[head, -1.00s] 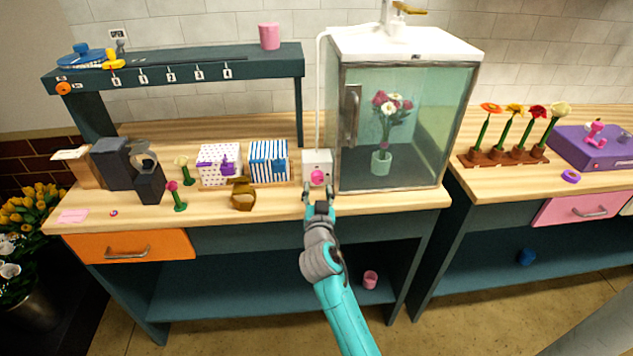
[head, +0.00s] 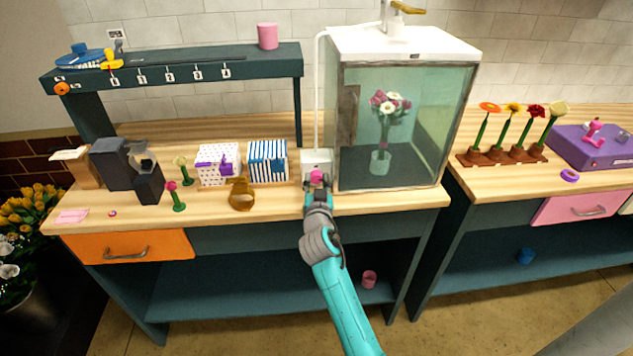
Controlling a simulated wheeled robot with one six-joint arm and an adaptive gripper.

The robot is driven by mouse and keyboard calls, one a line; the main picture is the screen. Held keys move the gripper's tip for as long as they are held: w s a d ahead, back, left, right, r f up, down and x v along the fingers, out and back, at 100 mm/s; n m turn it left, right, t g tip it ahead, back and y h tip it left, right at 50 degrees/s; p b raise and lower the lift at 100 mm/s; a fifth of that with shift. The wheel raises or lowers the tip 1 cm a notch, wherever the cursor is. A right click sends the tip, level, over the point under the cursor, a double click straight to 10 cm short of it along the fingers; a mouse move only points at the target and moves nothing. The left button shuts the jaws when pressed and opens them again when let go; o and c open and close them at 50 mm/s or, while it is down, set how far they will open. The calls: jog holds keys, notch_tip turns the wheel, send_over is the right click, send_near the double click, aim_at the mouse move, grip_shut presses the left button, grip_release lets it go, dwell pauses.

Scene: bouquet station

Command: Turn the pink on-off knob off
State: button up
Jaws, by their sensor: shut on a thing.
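The pink on-off knob (head: 317,175) is on the front of a small white box (head: 315,160) at the left side of the glass display case. My gripper (head: 318,185) is at the front of this box, shut on the pink knob. The fingers cover the lower part and sides of the knob. Its exact turn angle is too small to read.
The glass case (head: 403,125) holding a vase of flowers stands close on the right. A brown ring-like holder (head: 242,196) and wrapped boxes (head: 268,162) are on the left. An orange drawer (head: 130,246) is shut below the worktop.

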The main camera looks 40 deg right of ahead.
jog(key=shift+n, duration=0.3)
jog(key=n, duration=0.3)
jog(key=shift+f+n, duration=0.1)
jog(key=shift+n, duration=0.2)
jog(key=n, duration=0.4)
jog(key=shift+n+t, duration=0.3)
jog(key=shift+n, duration=0.1)
jog(key=n, duration=0.4)
jog(key=shift+f+n, duration=0.1)
jog(key=shift+n, duration=0.3)
jog(key=shift+n+t, duration=0.4)
jog(key=shift+n, duration=2)
jog(key=shift+f, duration=0.1)
jog(key=o, duration=0.9)
